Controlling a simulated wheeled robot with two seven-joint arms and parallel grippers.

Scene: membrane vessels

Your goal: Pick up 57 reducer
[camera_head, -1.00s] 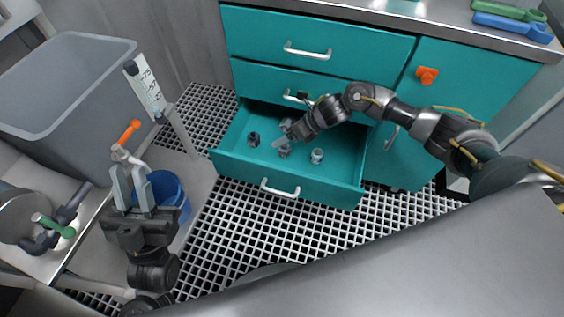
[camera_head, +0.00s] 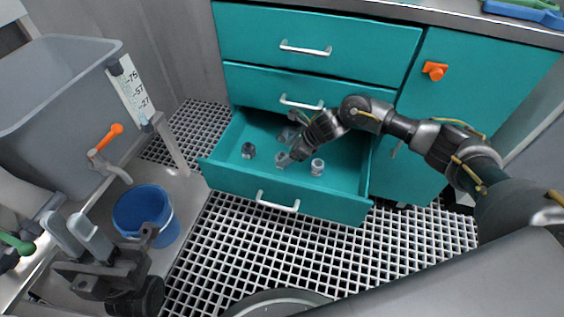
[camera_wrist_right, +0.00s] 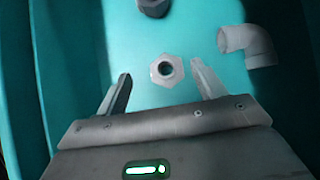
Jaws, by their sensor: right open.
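A grey hexagonal fitting with a round hole, likely a reducer, lies in the open teal drawer (camera_head: 340,207), in the middle (camera_head: 281,160). The right wrist view shows it (camera_wrist_right: 166,70) near the middle, between the fingertip lines. No size mark is readable on it. My right gripper (camera_wrist_right: 160,72) is open and empty, pointing down into the drawer; its fingers appear on either side of the fitting, and contact cannot be told. In the head view my right wrist partly hides the gripper. My left gripper (camera_head: 68,218) is open and empty at the lower left.
A dark fitting (camera_head: 248,150), another grey fitting (camera_head: 317,167) and a grey elbow (camera_wrist_right: 247,42) lie in the drawer. A blue bucket (camera_head: 145,212) stands below the grey tank (camera_head: 60,90) with an orange-handled tap (camera_head: 110,136). Grating floor in front is clear.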

